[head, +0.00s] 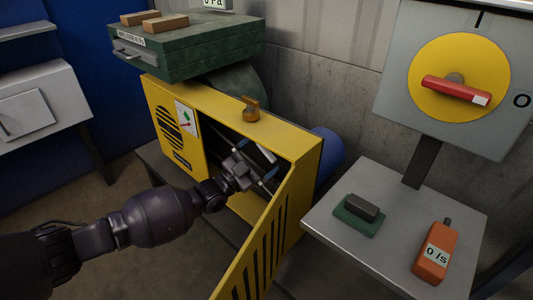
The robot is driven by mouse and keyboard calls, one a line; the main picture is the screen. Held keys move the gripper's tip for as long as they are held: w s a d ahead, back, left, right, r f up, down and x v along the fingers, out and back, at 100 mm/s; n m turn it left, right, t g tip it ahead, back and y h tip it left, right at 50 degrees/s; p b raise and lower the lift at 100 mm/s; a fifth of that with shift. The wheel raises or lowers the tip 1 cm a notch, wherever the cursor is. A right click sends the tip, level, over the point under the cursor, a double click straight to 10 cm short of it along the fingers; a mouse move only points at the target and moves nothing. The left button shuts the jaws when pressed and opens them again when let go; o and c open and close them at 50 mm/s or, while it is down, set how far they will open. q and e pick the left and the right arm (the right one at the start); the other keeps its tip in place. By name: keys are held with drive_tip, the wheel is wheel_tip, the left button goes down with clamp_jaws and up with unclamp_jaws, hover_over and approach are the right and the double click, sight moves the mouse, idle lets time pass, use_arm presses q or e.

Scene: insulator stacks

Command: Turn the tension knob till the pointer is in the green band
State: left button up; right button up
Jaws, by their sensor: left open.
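A brass-orange knob (251,108) stands on top of the yellow cabinet (306,146). A small white gauge (186,117) is on the cabinet's front, with a green patch and a red mark. It is too small to tell where its pointer stands against the green. My left gripper (266,168) is open at the mouth of the cabinet's dark opening, below the knob and apart from it. Its fingers point right, and I see nothing between them. What lies deeper inside the cabinet is largely hidden. My right gripper is not in view.
The cabinet's slotted yellow door (270,235) stands open close to my left gripper. A green box (190,50) sits above the cabinet. A grey table (330,215) at right holds a green-based block (360,213) and an orange meter (436,252). A red-handled switch (455,88) is above.

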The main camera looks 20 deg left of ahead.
use_arm(q)
drive_tip(key=shift+x, duration=0.95)
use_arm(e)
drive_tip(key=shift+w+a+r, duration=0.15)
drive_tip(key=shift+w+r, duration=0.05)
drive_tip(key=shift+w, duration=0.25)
use_arm(q)
drive_tip(key=c, duration=0.9)
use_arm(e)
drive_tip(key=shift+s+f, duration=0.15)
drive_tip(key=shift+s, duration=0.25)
use_arm(q)
drive_tip(key=shift+n, duration=0.4)
